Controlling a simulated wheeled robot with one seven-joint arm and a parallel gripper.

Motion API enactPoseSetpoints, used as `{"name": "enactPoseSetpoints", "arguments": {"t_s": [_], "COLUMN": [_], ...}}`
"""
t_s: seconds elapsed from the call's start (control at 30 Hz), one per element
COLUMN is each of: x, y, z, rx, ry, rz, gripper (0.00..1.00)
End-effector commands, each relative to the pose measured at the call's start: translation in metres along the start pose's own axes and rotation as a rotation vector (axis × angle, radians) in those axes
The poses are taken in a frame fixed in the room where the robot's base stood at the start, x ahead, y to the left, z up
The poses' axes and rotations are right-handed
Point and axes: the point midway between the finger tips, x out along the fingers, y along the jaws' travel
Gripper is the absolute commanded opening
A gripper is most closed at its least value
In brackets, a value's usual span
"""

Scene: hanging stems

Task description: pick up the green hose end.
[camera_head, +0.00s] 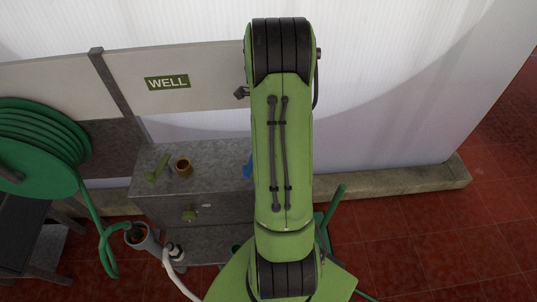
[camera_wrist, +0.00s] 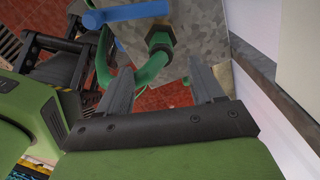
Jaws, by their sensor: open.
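A green hose (camera_wrist: 150,70) shows in the wrist view, with a thick piece crossing beyond the gap between my fingers and a darker green collar (camera_wrist: 158,40) above it. My gripper (camera_wrist: 162,68) is open, with its two grey fingers apart on either side of this piece. I cannot tell whether they touch it. In the head view a green hose piece (camera_head: 335,205) sticks up just right of my arm. My arm hides my gripper there. I cannot tell which piece is the free end.
A green hose reel (camera_head: 45,145) stands at the left. A grey metal bench (camera_head: 220,160) holds a brass fitting (camera_head: 183,166). A blue pipe (camera_wrist: 130,13) is close above the hose. A low kerb (camera_head: 400,182) runs along the white wall. Red tiled floor (camera_head: 430,240) is clear at the right.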

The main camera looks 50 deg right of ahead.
Motion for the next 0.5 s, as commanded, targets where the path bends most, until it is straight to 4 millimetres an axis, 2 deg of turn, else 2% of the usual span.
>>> {"name": "enactPoseSetpoints", "arguments": {"t_s": [0.03,0.1,0.27,0.5], "x": [0.014,0.029,0.047,0.089], "y": [0.001,0.001,0.0,0.001], "z": [-0.001,0.0,-0.001,-0.003], "rx": [0.0,0.0,-0.001,-0.001], "ry": [0.001,0.001,0.0,0.0], "rz": [0.005,0.004,0.001,0.003], "gripper": [0.67,0.67,0.67,0.67]}}
